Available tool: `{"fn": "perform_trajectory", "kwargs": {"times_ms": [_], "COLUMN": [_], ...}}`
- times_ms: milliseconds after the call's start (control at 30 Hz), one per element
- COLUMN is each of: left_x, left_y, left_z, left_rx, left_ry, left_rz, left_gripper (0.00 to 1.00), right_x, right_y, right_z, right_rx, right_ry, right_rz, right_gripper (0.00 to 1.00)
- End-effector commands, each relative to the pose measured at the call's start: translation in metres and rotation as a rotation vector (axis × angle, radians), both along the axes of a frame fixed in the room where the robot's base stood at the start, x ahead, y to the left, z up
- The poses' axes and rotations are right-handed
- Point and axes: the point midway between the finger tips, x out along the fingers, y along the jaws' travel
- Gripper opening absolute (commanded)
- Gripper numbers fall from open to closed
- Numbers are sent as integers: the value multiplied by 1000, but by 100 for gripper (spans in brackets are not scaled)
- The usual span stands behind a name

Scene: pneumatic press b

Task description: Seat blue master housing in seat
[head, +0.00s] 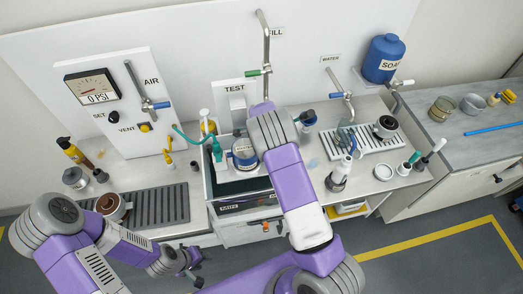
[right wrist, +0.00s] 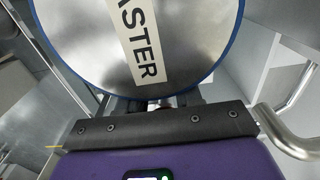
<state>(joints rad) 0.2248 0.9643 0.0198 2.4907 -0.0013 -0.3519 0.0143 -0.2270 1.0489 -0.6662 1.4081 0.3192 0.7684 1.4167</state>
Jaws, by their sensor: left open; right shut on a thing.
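The blue master housing (head: 243,153) is a silver round body with a blue rim, over the sink-like test bay in the head view. In the right wrist view, the housing (right wrist: 150,40) fills the top, its MASTER label tilted. My right gripper (right wrist: 157,104) is shut on its near edge; in the head view my forearm hides most of this gripper. My left gripper (head: 188,272) is open and empty, low in front of the bench. I cannot make out the seat or whether the housing touches it.
The test bay (head: 210,185) has raised walls close around the housing. A FILL pipe (head: 266,45) stands behind it. A dark ribbed mat (head: 165,205) lies left, and a white drain rack (head: 360,142) lies right. A bent metal handle (right wrist: 290,140) is close right of my right gripper.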

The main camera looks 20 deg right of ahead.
Motion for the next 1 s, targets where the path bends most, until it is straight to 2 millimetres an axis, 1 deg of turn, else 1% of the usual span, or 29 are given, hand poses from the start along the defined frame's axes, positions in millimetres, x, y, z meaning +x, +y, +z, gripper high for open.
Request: {"fn": "perform_trajectory", "kwargs": {"times_ms": [667, 700, 867, 1000], "left_x": [0, 0, 0, 0], "left_y": [0, 0, 0, 0], "left_z": [-12, -11, -11, -11], "left_rx": [0, 0, 0, 0], "left_ry": [0, 0, 0, 0], "left_rz": [0, 0, 0, 0], "left_gripper": [43, 43, 43, 43], "right_x": [1, 1, 1, 0], "right_y": [0, 0, 0, 0], "right_z": [-16, -15, -15, -15], "right_rx": [0, 0, 1, 0], "right_ry": [-3, -3, -2, -1], "right_rz": [0, 0, 0, 0], "right_gripper": [0, 39, 63, 64]}}
